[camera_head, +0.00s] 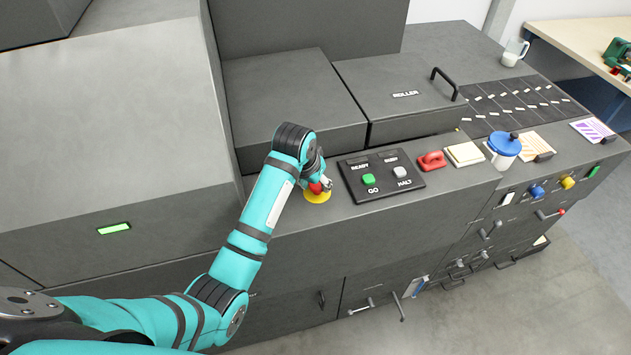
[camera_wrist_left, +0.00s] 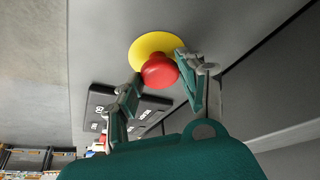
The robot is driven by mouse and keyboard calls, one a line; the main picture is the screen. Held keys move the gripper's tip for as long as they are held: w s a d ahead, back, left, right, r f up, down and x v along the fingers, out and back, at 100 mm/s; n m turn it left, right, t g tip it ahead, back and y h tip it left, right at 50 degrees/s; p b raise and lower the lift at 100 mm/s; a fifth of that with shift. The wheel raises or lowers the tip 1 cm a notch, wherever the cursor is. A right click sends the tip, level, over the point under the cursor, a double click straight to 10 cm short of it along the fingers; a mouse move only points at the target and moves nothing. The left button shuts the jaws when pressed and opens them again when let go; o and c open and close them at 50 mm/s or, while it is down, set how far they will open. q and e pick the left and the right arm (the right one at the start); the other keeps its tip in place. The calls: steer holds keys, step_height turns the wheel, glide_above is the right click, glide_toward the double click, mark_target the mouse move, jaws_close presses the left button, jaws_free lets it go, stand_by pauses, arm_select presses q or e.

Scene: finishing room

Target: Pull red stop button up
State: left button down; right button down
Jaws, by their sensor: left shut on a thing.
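The red stop button (camera_head: 316,188) sits on a round yellow base (camera_head: 318,198) on the grey machine's top ledge, left of the control panel. My left gripper (camera_head: 325,184) is over the button and partly covers it in the head view. In the left wrist view the red button (camera_wrist_left: 159,72) stands out from the yellow disc (camera_wrist_left: 150,45). There the two fingers of my left gripper (camera_wrist_left: 158,82) are on either side of the button's head, shut on it. My right gripper is in neither view.
The panel (camera_head: 381,176) with a green GO and a grey HALT button is just right of the gripper. Further right are a red object (camera_head: 432,161), a pad (camera_head: 464,154) and a blue-lidded jar (camera_head: 503,148). Grey housings rise behind the ledge.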

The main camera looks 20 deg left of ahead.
arm_select(q)
steer(key=shift+r, duration=0.7)
steer(key=shift+w, duration=0.15)
steer(key=c, duration=1.1)
jaws_free()
steer(key=o, duration=0.4)
steer(key=shift+s+r, duration=0.2)
steer(key=shift+r, duration=0.1)
steer(key=shift+v, duration=5.7)
